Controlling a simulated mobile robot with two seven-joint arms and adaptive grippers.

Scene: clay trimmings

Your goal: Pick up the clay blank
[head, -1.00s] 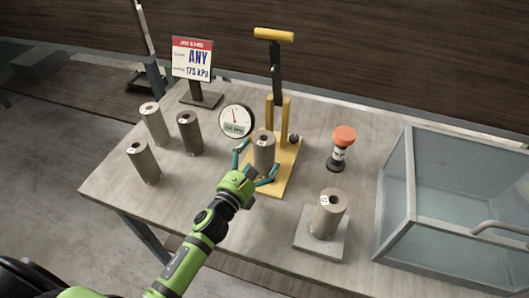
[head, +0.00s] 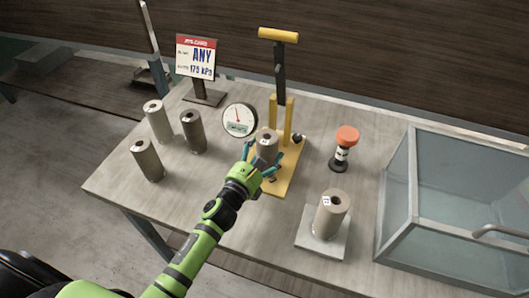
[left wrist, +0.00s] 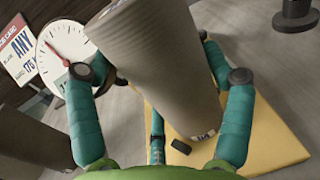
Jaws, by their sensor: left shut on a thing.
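The clay blank (head: 268,144) is a grey-brown cylinder with a hole in its top, on the yellow press stand. My left gripper (head: 264,153) is shut on it, with teal fingers on either side. In the left wrist view the blank (left wrist: 165,55) fills the middle between the fingers and leans across the picture, with a small white label at its lower end. The yellow base (left wrist: 265,145) lies beneath it. I cannot tell whether the blank is clear of the base. My right gripper is not in view.
Several similar cylinders (head: 194,132) stand at left.

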